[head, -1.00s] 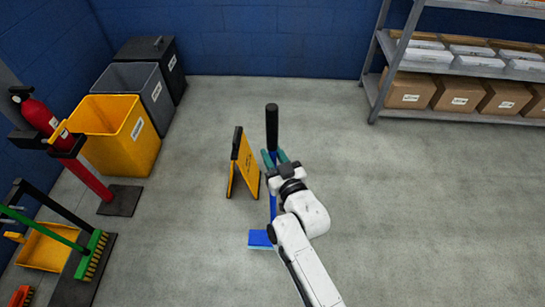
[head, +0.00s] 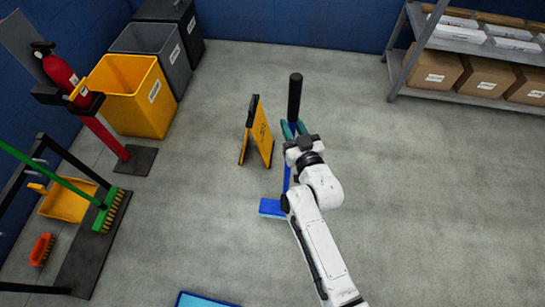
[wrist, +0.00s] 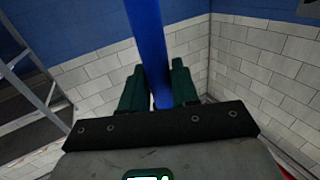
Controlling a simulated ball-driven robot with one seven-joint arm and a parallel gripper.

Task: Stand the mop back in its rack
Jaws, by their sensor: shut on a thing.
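The mop has a blue handle, a black grip (head: 295,95) at its top and a flat blue head (head: 272,208) low down near the floor. It looks roughly upright. My gripper (head: 291,130) is shut on the handle just below the black grip. In the wrist view the blue handle (wrist: 146,45) runs between my green fingers (wrist: 158,88). The rack (head: 85,245) is a dark frame with a black base at the lower left, partly cut off by the picture edge. A green broom (head: 106,212) stands in it. I cannot tell if the mop head touches the floor.
A yellow folding sign (head: 260,135) stands just left of the mop. A fire extinguisher on a red stand (head: 105,135), a yellow bin (head: 150,110), a grey bin (head: 172,70) and a yellow dustpan (head: 70,203) are at left. A blue-edged item (head: 200,300) shows at the bottom edge. Shelving is at right.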

